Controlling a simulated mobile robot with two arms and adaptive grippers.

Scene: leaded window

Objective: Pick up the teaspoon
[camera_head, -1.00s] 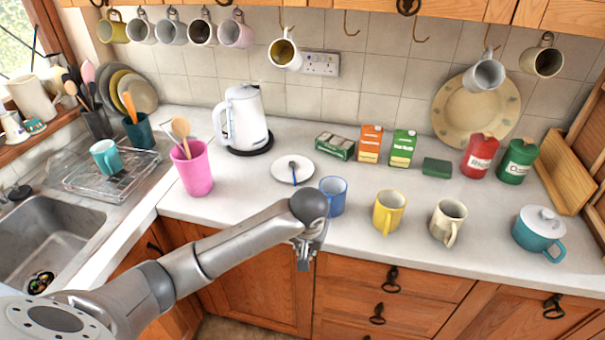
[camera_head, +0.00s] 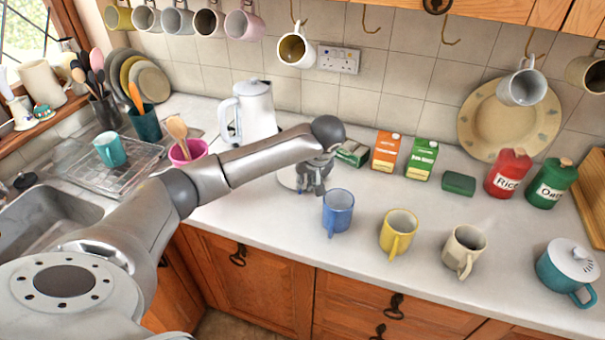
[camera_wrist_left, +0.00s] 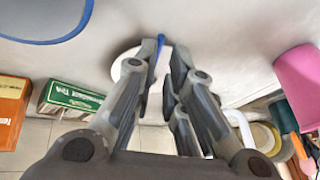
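My right gripper is in neither view.
A blue mug (camera_head: 338,213) stands just right of my left gripper, with a yellow mug (camera_head: 398,232) farther right. Behind are a white kettle (camera_head: 254,108), a green tea box (camera_head: 352,154) and an orange carton (camera_head: 386,152). A pink pot (camera_head: 188,152) is partly behind my arm.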

